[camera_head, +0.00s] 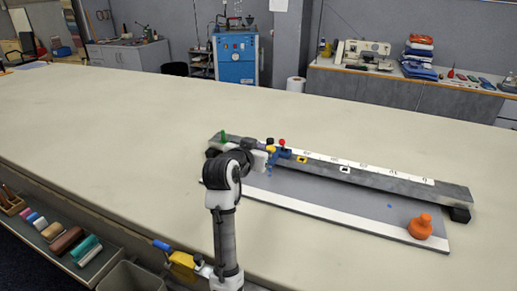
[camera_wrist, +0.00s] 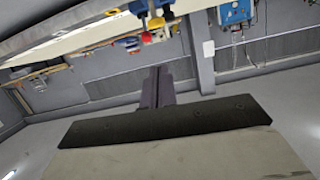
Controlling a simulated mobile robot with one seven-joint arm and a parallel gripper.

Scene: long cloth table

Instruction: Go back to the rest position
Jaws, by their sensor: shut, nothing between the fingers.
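My gripper (camera_head: 270,168) is at the end of my bent arm, near the left part of the rail on the table.
A long grey rail (camera_head: 400,182) with a white scale lies on the pale cloth table (camera_head: 110,125). Green, red (camera_head: 282,142) and yellow pieces sit along it. An orange knobbed piece (camera_head: 421,227) stands at the right. The table's left side is clear.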

